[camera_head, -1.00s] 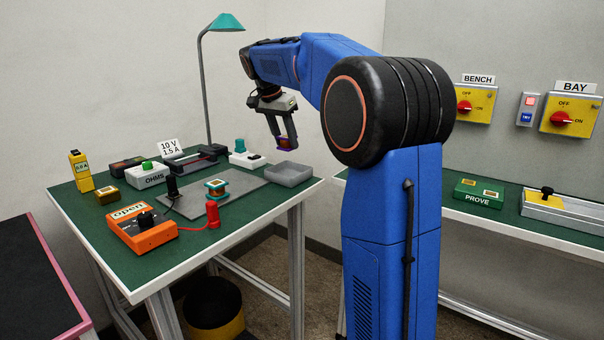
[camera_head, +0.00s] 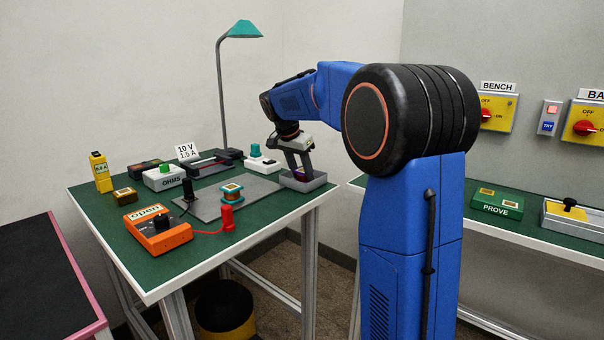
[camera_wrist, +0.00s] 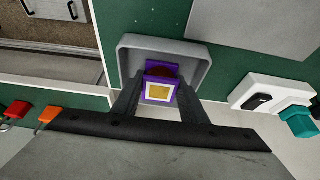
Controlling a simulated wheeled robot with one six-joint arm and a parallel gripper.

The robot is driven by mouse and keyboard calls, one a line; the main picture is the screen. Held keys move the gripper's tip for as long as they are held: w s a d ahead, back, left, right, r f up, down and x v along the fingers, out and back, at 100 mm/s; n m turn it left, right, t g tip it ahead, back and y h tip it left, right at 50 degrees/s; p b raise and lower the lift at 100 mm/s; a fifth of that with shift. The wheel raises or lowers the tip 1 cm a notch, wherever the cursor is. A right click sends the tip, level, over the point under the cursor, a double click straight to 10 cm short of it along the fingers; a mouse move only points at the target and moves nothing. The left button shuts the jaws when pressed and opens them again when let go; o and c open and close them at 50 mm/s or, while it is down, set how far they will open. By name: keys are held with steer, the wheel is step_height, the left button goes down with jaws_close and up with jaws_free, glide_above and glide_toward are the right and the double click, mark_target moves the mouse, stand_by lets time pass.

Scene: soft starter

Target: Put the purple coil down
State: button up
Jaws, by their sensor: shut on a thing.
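My gripper (camera_head: 302,176) is shut on the purple coil (camera_wrist: 159,90), which shows between the two fingers in the wrist view with a yellow square in a white frame on its near end. In the head view the coil is mostly hidden by the fingers and the tray wall. The coil is at the grey tray (camera_head: 312,184) at the right corner of the green bench; the tray also shows in the wrist view (camera_wrist: 205,55). The fingertips reach down inside the tray's outline. I cannot tell whether the coil touches the tray floor.
A teal coil (camera_head: 232,192) stands on the grey plate (camera_head: 258,186). A white block with a teal knob (camera_head: 262,163) stands just left of the tray. An orange meter (camera_head: 158,229), a red plug (camera_head: 227,218) and a lamp (camera_head: 224,95) are also on the bench.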

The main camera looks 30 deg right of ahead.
steer(key=shift+f, duration=0.1)
steer(key=o, duration=1.1)
steer(key=shift+o, duration=0.2)
steer(key=v, duration=1.2)
